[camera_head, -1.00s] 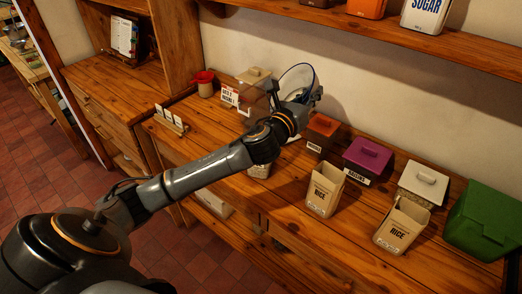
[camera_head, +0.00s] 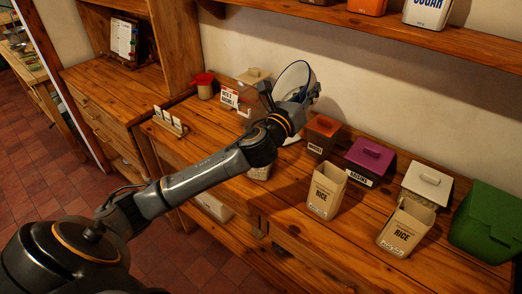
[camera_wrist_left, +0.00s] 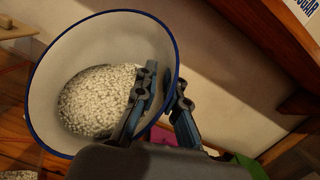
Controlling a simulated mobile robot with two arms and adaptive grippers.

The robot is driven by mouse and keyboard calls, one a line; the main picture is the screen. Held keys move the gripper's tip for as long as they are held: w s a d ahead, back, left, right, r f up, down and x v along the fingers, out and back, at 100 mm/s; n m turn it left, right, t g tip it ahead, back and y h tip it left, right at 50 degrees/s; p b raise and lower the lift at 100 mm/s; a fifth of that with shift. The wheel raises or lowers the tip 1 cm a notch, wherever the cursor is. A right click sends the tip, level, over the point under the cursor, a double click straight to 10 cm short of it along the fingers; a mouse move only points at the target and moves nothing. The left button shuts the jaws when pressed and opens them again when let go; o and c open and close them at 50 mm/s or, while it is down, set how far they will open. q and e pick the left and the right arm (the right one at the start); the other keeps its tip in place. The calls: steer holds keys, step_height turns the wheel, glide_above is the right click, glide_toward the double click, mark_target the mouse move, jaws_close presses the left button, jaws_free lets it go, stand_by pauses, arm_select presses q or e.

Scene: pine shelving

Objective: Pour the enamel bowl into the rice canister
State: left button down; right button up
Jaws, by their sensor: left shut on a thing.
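The white enamel bowl (camera_head: 293,77) with a blue rim is held up over the back of the counter, tilted on its side in the head view. In the left wrist view the bowl (camera_wrist_left: 75,55) holds a heap of pale grains (camera_wrist_left: 98,100). My left gripper (camera_head: 309,97) is shut on the bowl's wall; its fingers (camera_wrist_left: 163,98) straddle the rim. Two open cream canisters labelled RICE stand on the counter, one nearer the middle (camera_head: 326,192) and one farther right (camera_head: 401,238). Both are apart from the bowl. My right gripper is out of view.
A canister with an orange-brown lid (camera_head: 322,126), a purple-lidded one (camera_head: 370,155), a white-lidded one (camera_head: 428,176) and a green box (camera_head: 485,228) line the back right. A red-topped jar (camera_head: 204,82) and a card holder (camera_head: 170,122) stand left. A shelf (camera_head: 400,35) runs above.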

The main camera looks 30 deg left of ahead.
arm_select(q)
steer(key=shift+s+a+r+n+t+b, duration=0.2)
steer(key=shift+s+a+n+t+b, duration=0.2)
steer(key=shift+b, duration=0.6)
steer(key=shift+r, duration=0.15)
steer(key=shift+s+a, duration=0.1)
steer(key=shift+s+a+n+y+b, duration=0.15)
steer(key=shift+n+y+b, duration=0.15)
steer(key=shift+b, duration=0.25)
steer(key=shift+s+a+r+n+t+b, duration=0.2)
steer(key=shift+s+a+n+t+b, duration=0.15)
steer(key=shift+b, duration=0.3)
steer(key=shift+s+a+r, duration=0.1)
steer(key=shift+a+r, duration=0.05)
steer(key=shift+r, duration=0.1)
